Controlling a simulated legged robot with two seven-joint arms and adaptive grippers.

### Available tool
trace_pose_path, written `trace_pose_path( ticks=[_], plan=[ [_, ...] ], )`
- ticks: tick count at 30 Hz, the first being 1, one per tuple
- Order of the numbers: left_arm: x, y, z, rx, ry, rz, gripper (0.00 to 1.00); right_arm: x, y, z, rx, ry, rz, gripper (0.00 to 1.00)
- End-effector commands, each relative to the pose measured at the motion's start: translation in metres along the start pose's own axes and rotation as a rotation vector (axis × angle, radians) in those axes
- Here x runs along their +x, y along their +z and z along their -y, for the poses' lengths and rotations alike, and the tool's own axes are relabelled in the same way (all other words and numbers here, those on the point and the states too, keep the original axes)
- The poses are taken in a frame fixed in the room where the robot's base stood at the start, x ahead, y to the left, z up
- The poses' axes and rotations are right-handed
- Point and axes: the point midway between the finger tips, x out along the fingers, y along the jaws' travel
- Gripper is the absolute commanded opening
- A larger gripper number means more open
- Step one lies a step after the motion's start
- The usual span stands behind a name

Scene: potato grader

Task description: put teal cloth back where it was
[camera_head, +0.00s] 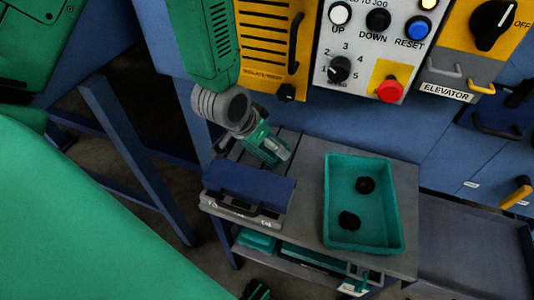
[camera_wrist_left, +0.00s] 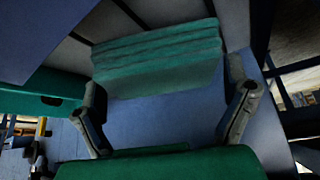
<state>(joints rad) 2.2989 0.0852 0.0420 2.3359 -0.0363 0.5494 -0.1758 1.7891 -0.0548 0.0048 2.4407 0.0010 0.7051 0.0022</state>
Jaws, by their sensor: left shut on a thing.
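The teal cloth (camera_wrist_left: 158,55) is a folded, layered bundle in the left wrist view, spanning the gap between the fingers of my left gripper (camera_wrist_left: 165,92). The gripper is shut on it. In the head view my left gripper (camera_head: 268,146) points down over the back left of the grey bench, just behind a dark blue box. The cloth cannot be told apart from the green gripper there. Whether the cloth touches the surface beneath is unclear. I see no right gripper that I can identify.
The dark blue box (camera_head: 250,186) stands at the left of the grey bench (camera_head: 310,180). A teal tray (camera_head: 328,205) with two dark lumps is on its right. Teal items (camera_head: 257,241) lie on a lower shelf. A control panel (camera_head: 365,45) rises behind.

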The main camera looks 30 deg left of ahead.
Motion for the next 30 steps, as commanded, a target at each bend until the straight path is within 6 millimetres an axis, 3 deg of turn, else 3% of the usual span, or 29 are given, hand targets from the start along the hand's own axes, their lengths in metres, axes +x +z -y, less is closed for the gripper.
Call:
trace_pose_path(
  ticks=[11,20,21,30],
  plan=[
    [0.035,0.016,-0.004,0.006,-0.006,-0.001,0.66,0.019,0.001,0.0,0.0,0.0,0.0,0.27],
    [0.036,0.016,0.0,0.003,-0.001,0.0,0.66,0.018,0.001,0.0,0.0,0.0,0.0,0.27],
    [0.036,0.016,0.001,0.002,-0.001,0.0,1.0,0.018,0.001,0.0,0.0,0.0,0.0,0.27],
    [0.033,0.015,-0.002,0.005,-0.004,0.0,1.0,0.017,0.001,0.0,0.0,0.0,0.0,0.27]
  ],
)
